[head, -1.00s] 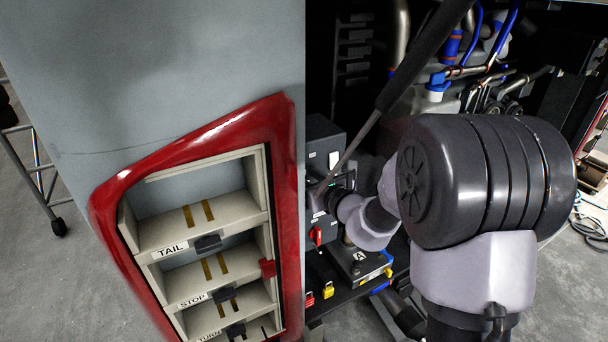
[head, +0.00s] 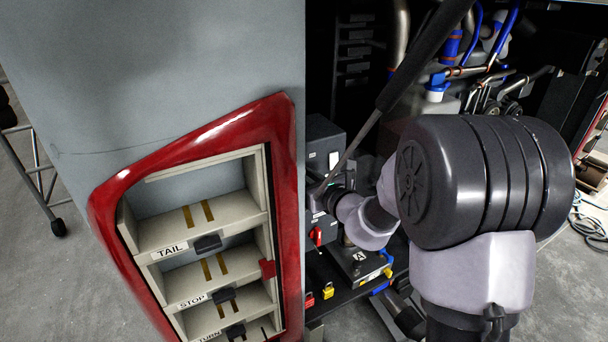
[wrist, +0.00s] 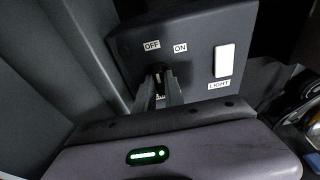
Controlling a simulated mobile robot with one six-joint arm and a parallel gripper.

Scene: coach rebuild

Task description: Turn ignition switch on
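The ignition switch (wrist: 158,69) is a small dark knob on a dark grey panel (wrist: 200,95) in the wrist view. The OFF label (wrist: 152,45) is above it, slightly left, and the ON label (wrist: 180,48) is to its upper right. My gripper (wrist: 158,84) is at the switch, its narrow fingers close together with the knob between the tips. The fingers hide most of the knob, so its exact angle is unclear. In the head view my arm reaches to the grey control box (head: 322,150), and the switch itself is hidden there.
A white rocker (wrist: 224,61) with a LIGHT label is right of the switch. In the head view a dark rod (head: 425,55) slants close above my wrist. A red knob (head: 316,236) is below the box. A red-framed shelf panel (head: 200,235) stands left.

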